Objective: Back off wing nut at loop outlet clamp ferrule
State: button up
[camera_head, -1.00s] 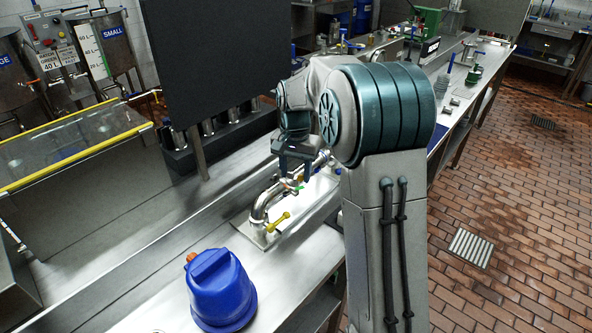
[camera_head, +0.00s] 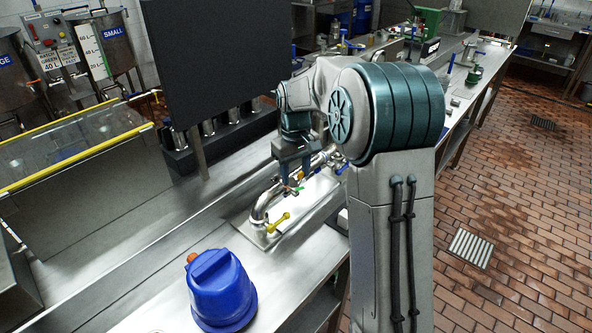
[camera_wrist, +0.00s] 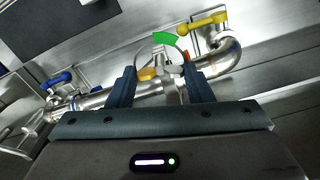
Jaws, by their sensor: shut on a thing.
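My gripper (camera_head: 296,178) points down at the loop pipe (camera_head: 262,205), at its clamp. In the wrist view, my gripper's two fingers (camera_wrist: 160,88) stand on either side of the clamp area, with an orange-yellow piece (camera_wrist: 148,73) and a metal fitting (camera_wrist: 165,72) between them. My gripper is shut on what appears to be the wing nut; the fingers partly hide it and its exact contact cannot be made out.
A yellow-handled valve (camera_head: 279,222) sits at the near bend of the pipe, right of the fingers in the wrist view. A blue handle (camera_wrist: 57,79) lies to the left there. A blue jug (camera_head: 220,290) stands on the steel bench. A dark panel (camera_head: 215,60) rises behind.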

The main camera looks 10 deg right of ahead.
jog(key=shift+r+n, duration=0.1)
jog(key=shift+n, duration=0.9)
jog(key=o, duration=0.7)
notch_tip(320, 180, up, 14)
jog(key=shift+f+b, duration=0.15)
jog(key=shift+b, duration=0.15)
